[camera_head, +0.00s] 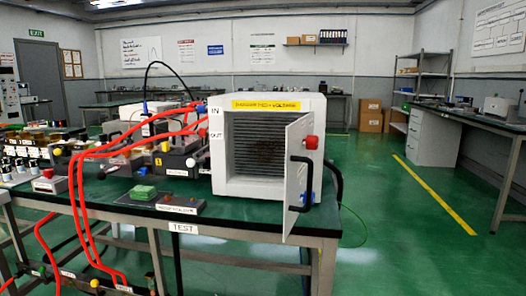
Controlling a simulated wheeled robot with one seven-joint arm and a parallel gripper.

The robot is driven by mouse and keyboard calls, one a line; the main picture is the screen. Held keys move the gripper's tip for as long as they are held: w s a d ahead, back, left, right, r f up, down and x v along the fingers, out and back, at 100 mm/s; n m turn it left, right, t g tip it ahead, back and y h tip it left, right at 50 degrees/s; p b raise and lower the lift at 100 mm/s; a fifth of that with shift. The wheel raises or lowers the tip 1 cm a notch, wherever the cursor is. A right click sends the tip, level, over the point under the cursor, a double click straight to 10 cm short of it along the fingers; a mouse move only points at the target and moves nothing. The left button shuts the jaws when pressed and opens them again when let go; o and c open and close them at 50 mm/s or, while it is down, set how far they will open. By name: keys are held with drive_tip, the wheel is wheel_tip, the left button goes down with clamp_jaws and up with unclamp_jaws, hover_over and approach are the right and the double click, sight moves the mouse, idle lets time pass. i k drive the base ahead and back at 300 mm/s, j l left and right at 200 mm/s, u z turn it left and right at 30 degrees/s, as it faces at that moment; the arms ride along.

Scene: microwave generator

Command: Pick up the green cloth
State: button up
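A small green cloth (144,192), folded into a block, lies on the dark green top of the workbench (120,214) near its front edge. It is left of the white microwave cabinet and just behind and left of a grey switch box (180,204). My gripper is not in view, so its state and its distance from the cloth do not show.
The white cabinet (215,150) has its door (297,170) open, jutting past the bench's front edge. Red hoses (75,200) loop over the bench front, left of the cloth. Black and grey devices (175,160) stand behind it. Green floor (400,240) is clear at right.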

sight(139, 192)
drive_tip(key=u, duration=0.95)
